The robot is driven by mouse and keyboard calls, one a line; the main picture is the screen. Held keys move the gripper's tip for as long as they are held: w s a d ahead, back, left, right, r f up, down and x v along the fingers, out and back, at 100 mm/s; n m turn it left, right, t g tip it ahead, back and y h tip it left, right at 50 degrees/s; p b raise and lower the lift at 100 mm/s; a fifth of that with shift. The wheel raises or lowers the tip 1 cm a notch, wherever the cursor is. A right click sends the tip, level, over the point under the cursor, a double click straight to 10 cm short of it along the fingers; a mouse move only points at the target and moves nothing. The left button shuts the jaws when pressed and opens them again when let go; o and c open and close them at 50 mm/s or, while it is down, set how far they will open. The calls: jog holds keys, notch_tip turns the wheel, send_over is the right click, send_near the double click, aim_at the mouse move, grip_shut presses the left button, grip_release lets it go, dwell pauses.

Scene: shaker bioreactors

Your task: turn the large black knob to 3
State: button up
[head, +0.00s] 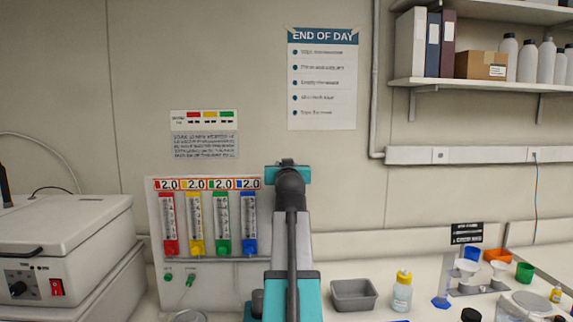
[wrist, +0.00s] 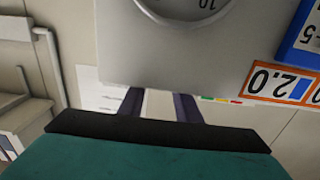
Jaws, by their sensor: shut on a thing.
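No large black knob shows clearly in either view. In the wrist view, a round grey dial (wrist: 190,8) with a pale rim and an upside-down "10" is cut off by the top edge. It sits on a light grey panel (wrist: 240,60). My gripper (wrist: 158,95) shows there with its two dark fingers apart, reaching to the panel's edge. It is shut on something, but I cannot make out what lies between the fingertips. The dial is apart from the fingers. In the head view, my arm hides the gripper and the right part of the panel (head: 156,230).
The panel carries red, yellow, green and blue flow meters (head: 222,225), with "2.0" tags above. A white machine (head: 65,225) with a small black knob (head: 17,288) stands left. A grey tray (head: 354,294) and a yellow-capped bottle (head: 402,292) stand right of my arm.

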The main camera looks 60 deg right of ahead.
jog(key=shift+f, duration=0.15)
dwell(0.3)
jog(key=o, duration=1.1)
jog(key=shift+c, duration=0.2)
jog(key=shift+a, duration=0.15)
jog(key=b+v, duration=0.3)
jog(key=v, duration=1)
jog(key=shift+s+a, duration=0.15)
jog(key=shift+a, duration=0.15)
jog(key=shift+r, duration=0.25)
